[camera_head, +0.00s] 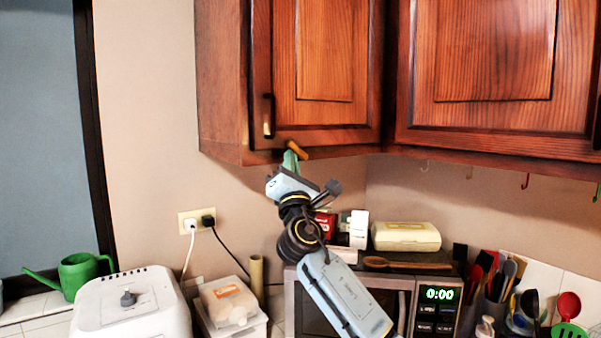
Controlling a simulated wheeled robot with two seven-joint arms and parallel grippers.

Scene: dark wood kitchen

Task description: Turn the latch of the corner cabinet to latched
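The corner cabinet (312,50) is reddish-brown wood and hangs at the top middle, its door closed as far as I can see. A dark vertical handle (268,115) is near the door's lower left. A small yellow-brown wooden latch (297,150) shows at the cabinet's bottom edge, tilted down to the right. My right gripper (290,161) reaches up from below, its green fingertips right beside the latch's left end. I cannot tell whether they touch it, or whether the fingers are apart. My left gripper is not in view.
A second wall cabinet (490,125) adjoins on the right, with hooks under it. Below stand a microwave (437,310) with a yellow box (406,236) and wooden spoon (407,264) on top. A white appliance (130,310) is at lower left. The wall left of the cabinet is clear.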

